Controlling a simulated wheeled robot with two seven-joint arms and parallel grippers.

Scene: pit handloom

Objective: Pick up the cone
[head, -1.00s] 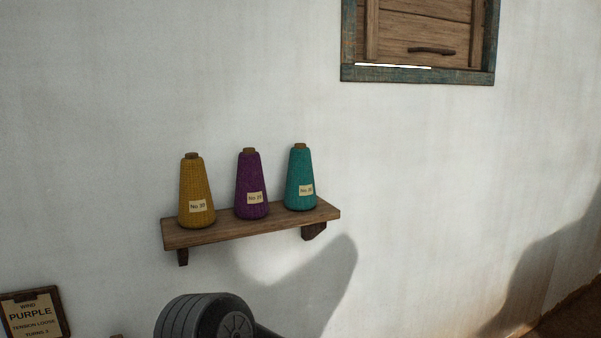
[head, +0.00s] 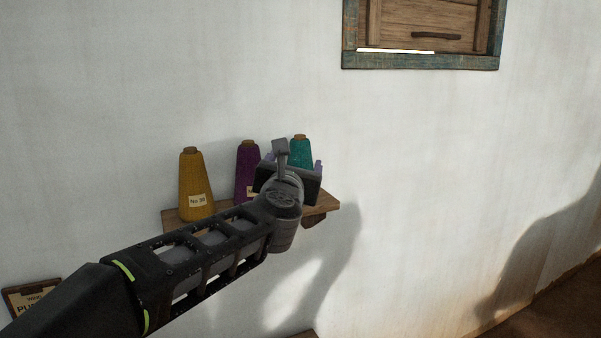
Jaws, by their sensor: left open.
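Three yarn cones stand upright on a small wooden wall shelf (head: 172,222). My left gripper (head: 290,166) is open, in front of the teal cone and the right part of the shelf in this view. I cannot tell whether it touches a cone. My right gripper is not in view.
A wooden shutter in a worn blue frame (head: 420,61) is on the wall at the upper right. A framed sign (head: 30,297) at the lower left is partly hidden by my arm. The wall right of the shelf is bare.

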